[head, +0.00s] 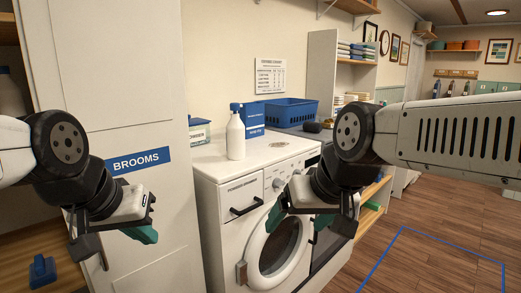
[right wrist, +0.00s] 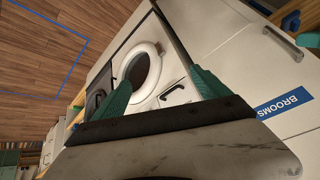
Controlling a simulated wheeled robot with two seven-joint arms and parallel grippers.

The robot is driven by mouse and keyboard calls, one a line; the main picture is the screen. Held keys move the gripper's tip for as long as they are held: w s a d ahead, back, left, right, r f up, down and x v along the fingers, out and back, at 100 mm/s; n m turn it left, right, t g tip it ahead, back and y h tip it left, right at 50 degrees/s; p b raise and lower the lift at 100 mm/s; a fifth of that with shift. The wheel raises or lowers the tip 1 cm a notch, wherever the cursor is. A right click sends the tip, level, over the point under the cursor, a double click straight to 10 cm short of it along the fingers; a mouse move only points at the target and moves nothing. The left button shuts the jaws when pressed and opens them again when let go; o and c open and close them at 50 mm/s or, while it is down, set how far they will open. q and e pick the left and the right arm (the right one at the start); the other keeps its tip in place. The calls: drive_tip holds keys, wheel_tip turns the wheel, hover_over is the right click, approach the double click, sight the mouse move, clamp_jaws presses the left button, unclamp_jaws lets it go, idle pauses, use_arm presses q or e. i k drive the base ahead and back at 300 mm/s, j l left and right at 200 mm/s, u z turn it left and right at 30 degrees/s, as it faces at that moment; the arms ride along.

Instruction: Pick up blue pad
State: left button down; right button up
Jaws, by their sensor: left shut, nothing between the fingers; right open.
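A small blue object (head: 42,270) with a raised knob or grip, which looks like the blue pad, lies on a wooden surface at the lower left of the head view. My left gripper (head: 138,233) is shut and empty, in front of the white door, to the right of the blue object and apart from it. My right gripper (head: 300,222) is open and empty in front of the washing machine. Its two green fingers also show spread apart in the right wrist view (right wrist: 160,90).
A door labelled BROOMS (head: 138,160) stands beside the wooden surface (head: 62,240). Open floor with a blue outline (head: 440,240) lies to the right.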

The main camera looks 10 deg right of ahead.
sight(42, 272)
drive_tip(key=u, duration=1.55)
drive_tip(key=z, duration=1.55)
drive_tip(key=u, duration=1.55)
drive_tip(key=i+l+u, duration=0.15)
drive_tip(key=l+u, duration=0.1)
drive_tip(key=l, duration=0.25)
drive_tip(key=i, duration=0.05)
